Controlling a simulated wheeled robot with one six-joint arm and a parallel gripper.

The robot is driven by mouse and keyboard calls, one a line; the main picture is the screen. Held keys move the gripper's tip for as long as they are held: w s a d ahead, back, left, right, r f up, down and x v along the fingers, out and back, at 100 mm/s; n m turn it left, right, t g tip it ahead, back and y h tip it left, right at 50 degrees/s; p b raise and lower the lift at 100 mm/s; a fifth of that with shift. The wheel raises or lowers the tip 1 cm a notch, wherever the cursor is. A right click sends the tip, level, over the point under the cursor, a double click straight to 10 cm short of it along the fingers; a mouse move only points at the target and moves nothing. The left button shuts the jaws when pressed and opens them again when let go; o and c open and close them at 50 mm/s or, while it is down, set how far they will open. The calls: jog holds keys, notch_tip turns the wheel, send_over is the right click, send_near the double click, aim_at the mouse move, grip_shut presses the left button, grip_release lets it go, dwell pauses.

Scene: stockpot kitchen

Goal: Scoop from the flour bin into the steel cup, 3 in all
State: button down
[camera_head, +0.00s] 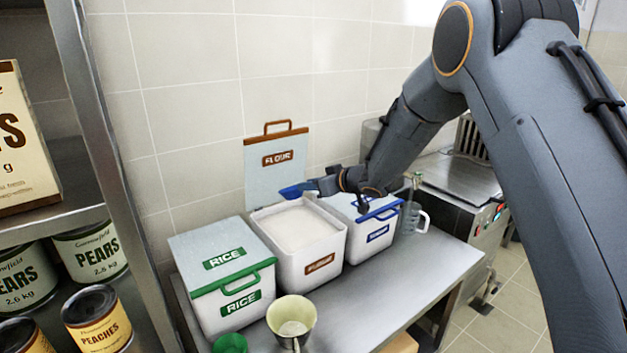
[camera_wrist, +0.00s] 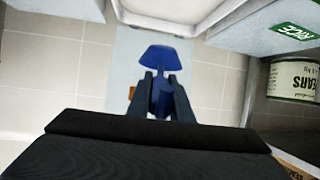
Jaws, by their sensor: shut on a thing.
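The flour bin (camera_head: 320,268) is a white box with a brown label, open and nearly full of white flour (camera_head: 296,227). Its lid (camera_head: 277,172) stands upright behind it against the wall. My gripper (camera_head: 322,185) is shut on a blue scoop (camera_head: 297,190) above the back part of the flour bin. In the wrist view, my gripper (camera_wrist: 161,95) has the blue scoop (camera_wrist: 163,56) between its fingers; whether it carries flour cannot be told. The steel cup (camera_head: 291,312) stands in front of the flour bin, with a pale patch inside that I cannot identify.
A closed rice bin (camera_head: 222,275) with green trim stands left of the flour bin. A blue-trimmed bin (camera_head: 366,243) and a clear jug (camera_head: 409,219) stand right. A green object (camera_head: 230,344) lies near the cup. The steel counter (camera_head: 400,285) is clear at front right. A shelf with cans (camera_head: 97,318) is left.

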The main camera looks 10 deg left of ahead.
jog(key=shift+s+a+f+b, duration=0.1)
jog(key=shift+a+f+b, duration=0.05)
jog(key=shift+f+b, duration=0.4)
notch_tip(320, 180, down, 13)
jog(key=b, duration=0.8)
jog(key=shift+r, duration=0.1)
jog(key=shift+d, duration=0.2)
dwell(0.4)
jog(key=shift+r, duration=0.15)
dwell(1.1)
